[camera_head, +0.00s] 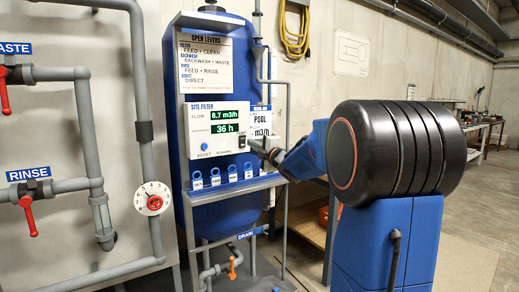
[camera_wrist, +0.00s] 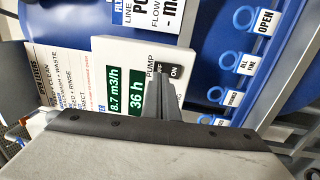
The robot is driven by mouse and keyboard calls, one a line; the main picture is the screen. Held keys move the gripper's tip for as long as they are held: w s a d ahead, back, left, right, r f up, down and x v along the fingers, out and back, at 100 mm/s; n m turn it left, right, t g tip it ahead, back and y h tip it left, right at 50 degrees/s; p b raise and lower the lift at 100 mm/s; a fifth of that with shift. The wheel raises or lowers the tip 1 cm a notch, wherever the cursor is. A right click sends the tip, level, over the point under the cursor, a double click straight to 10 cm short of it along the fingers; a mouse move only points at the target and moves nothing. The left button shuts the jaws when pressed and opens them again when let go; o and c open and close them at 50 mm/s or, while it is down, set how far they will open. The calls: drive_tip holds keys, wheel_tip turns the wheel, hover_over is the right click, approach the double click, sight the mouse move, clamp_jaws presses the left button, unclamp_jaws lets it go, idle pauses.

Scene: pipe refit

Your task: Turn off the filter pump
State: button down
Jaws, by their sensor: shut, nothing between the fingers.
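The white site filter panel (camera_head: 215,130) hangs on the blue filter tank (camera_head: 215,208). Its green displays read 8.7 m3/h and 36 h. In the wrist view the panel (camera_wrist: 108,60) appears turned sideways, with PUMP, OFF and ON lettering beside my fingers. My gripper (camera_head: 256,146) is shut and empty, close to the panel's right edge. In the wrist view my gripper (camera_wrist: 159,82) points at the lettered pump spot.
Blue ring tags (camera_head: 214,177) hang in a row below the panel. A rail frame (camera_head: 235,188) stands in front of the tank. Open floor lies right.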

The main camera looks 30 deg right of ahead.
sight(243, 138)
drive_tip(key=shift+w+a+r, duration=0.1)
drive_tip(key=shift+w+r, duration=0.05)
drive_tip(key=shift+w, duration=0.95)
drive_tip(key=shift+w+r, duration=0.15)
drive_tip(key=shift+w, duration=0.9)
